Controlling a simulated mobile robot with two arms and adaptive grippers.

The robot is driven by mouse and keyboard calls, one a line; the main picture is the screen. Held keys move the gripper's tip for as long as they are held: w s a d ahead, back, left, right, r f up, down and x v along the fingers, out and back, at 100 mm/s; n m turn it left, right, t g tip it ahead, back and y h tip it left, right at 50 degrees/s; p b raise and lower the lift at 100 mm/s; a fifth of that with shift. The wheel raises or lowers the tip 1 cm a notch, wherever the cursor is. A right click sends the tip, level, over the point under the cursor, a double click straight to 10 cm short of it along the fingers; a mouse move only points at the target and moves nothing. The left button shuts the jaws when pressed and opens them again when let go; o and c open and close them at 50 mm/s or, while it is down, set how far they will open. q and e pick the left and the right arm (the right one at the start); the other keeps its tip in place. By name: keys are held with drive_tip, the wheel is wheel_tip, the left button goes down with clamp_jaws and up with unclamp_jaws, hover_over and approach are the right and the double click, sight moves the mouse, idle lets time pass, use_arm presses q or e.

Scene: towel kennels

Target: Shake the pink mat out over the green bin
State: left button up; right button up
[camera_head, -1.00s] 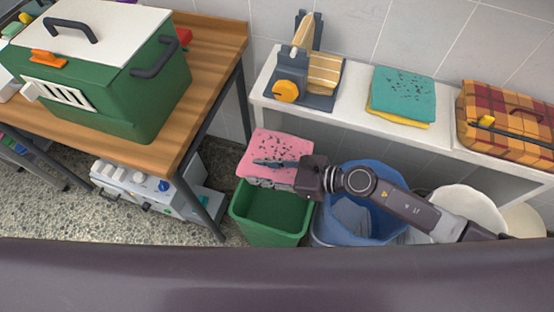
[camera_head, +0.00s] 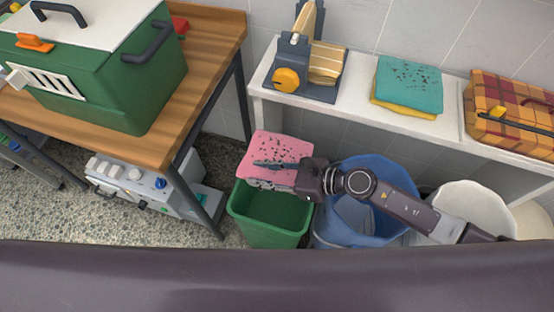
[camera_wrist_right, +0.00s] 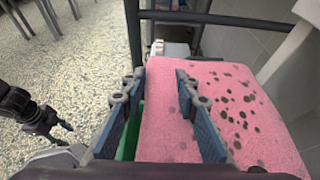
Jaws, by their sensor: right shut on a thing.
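The pink mat (camera_head: 283,147) has dark specks on its top and is held flat above the back rim of the green bin (camera_head: 266,240). The bin stands open on the floor, and no contents show in the visible part. My right gripper (camera_head: 262,174) reaches in from the right and is shut on the mat, one finger above it and one below. In the right wrist view, the mat (camera_wrist_right: 225,105) lies between and beyond the fingers, and a sliver of the green bin (camera_wrist_right: 134,130) shows. A dark arm, apparently my left one, shows at that view's left edge; its jaw state is unclear.
A blue bin (camera_head: 350,225) stands right of the green one, under my right arm. A white shelf (camera_head: 350,124) behind holds a teal towel (camera_head: 409,82) and a plaid case (camera_head: 510,110). A wooden table (camera_head: 215,60) with a green kennel (camera_head: 110,85) stands left.

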wheel_tip(320, 180, up, 6)
drive_tip(key=p, duration=0.4)
drive_tip(key=shift+r+p, duration=0.1)
drive_tip(key=shift+p, duration=0.3)
wheel_tip(320, 180, down, 8)
drive_tip(key=b, duration=0.7)
drive_tip(key=shift+r, duration=0.25)
use_arm(q)
wheel_tip(320, 180, up, 6)
drive_tip(key=p, duration=0.7)
use_arm(e)
wheel_tip(320, 180, up, 8)
drive_tip(key=shift+f, duration=0.25)
wheel_tip(320, 180, down, 8)
drive_tip(key=b, duration=0.7)
drive_tip(key=shift+r, duration=0.2)
use_arm(q)
wheel_tip(320, 180, down, 7)
use_arm(e)
drive_tip(key=shift+r, duration=0.1)
drive_tip(key=shift+r, duration=0.1)
